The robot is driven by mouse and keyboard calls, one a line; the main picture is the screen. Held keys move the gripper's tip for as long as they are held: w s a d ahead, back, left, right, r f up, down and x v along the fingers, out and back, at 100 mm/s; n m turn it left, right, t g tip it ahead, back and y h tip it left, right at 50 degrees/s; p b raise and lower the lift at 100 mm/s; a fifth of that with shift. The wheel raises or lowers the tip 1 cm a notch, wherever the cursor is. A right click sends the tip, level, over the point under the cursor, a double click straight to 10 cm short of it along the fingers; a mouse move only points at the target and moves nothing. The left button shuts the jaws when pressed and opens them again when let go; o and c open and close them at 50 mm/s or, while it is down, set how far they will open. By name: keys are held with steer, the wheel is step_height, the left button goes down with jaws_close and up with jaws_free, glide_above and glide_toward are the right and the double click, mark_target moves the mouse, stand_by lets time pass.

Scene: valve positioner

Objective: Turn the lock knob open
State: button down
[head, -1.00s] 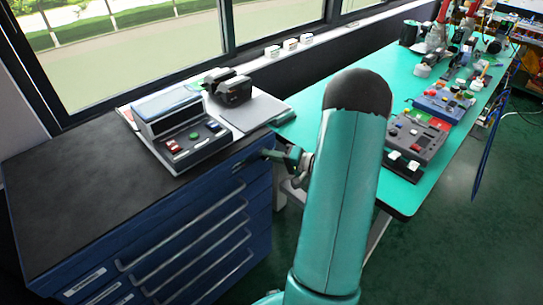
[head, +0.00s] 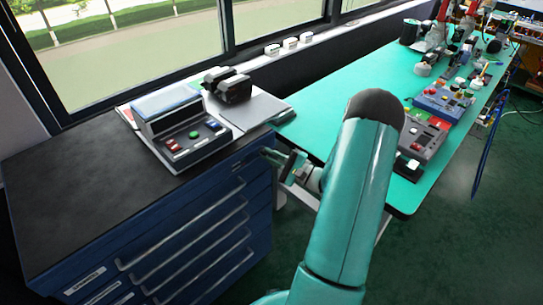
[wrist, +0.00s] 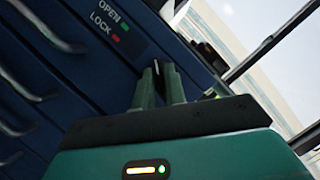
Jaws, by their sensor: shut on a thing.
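The blue drawer cabinet (head: 150,250) stands at the left in the head view, with a black top. In the wrist view its front carries a label reading OPEN with a green mark (wrist: 121,27) and LOCK with a red mark (wrist: 115,39). My gripper (wrist: 159,75) reaches the cabinet front near this label, with its fingers close together on the small lock knob (wrist: 156,67). The fingers hide most of the knob, so its angle cannot be read. In the head view my gripper (head: 276,160) is at the cabinet's upper right corner.
A grey control box (head: 180,125) with coloured buttons and a black device (head: 228,86) sit on or near the cabinet top. A green workbench (head: 330,100) with several devices lies to the right. Drawer handles (wrist: 45,32) project from the cabinet front. Open floor lies at right.

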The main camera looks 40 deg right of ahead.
steer(key=shift+f+m+t+h, duration=0.1)
steer(key=shift+m+t+h, duration=0.4)
steer(key=shift+m, duration=0.9)
steer(key=c, duration=1.6)
jaws_free()
steer(key=shift+o, duration=0.2)
steer(key=shift+s, duration=0.15)
steer(key=v, duration=1.3)
steer(key=shift+s+f, duration=0.2)
steer(key=shift+s, duration=0.05)
steer(key=shift+d, duration=0.1)
